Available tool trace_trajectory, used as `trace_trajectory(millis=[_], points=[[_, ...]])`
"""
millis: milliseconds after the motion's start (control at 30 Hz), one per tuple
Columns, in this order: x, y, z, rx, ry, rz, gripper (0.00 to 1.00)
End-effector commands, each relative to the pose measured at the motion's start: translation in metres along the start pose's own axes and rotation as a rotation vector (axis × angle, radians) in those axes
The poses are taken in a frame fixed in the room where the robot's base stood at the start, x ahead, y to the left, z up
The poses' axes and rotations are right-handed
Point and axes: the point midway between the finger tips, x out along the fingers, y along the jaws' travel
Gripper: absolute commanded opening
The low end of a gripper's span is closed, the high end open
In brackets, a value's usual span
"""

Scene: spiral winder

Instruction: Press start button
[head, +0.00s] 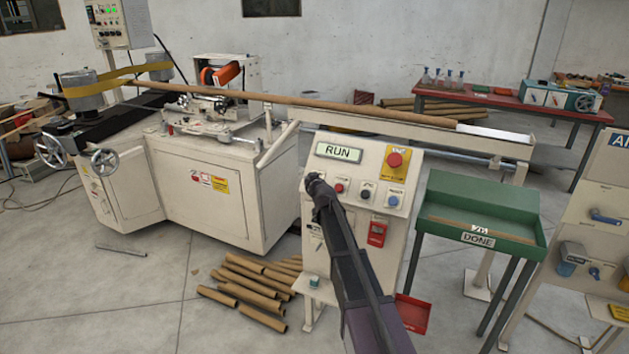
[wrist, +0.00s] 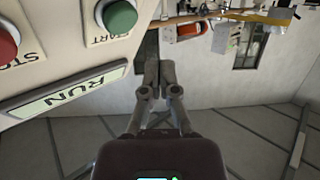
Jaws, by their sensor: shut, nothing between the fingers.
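The green start button (wrist: 117,17), labelled START, shows on the control panel in the wrist view. In the head view it does not show, and my gripper covers the panel's left part. A red stop button (wrist: 4,46) sits beside it. The panel's display (head: 339,153) reads RUN; it also shows in the wrist view (wrist: 68,90). My gripper (head: 312,179) is shut and empty at the panel's left edge. In the wrist view its fingertips (wrist: 159,68) are together, to the right of the start button and apart from it in the picture.
A red emergency stop (head: 394,160) sits at the panel's upper right. The winder (head: 215,190) stands behind left, with a long tube (head: 330,106) along its rail. Cardboard tubes (head: 243,287) lie on the floor left of the panel. A green DONE tray (head: 490,205) stands at right.

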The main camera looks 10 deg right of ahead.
Motion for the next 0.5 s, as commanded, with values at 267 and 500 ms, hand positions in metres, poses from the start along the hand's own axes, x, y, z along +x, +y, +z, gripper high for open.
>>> trace_trajectory(millis=[267, 500], points=[[-0.0123, -0.0082, -0.0094, 0.000, 0.000, 0.000, 0.00], [-0.0126, -0.0088, -0.0091, 0.000, 0.000, 0.001, 0.00]])
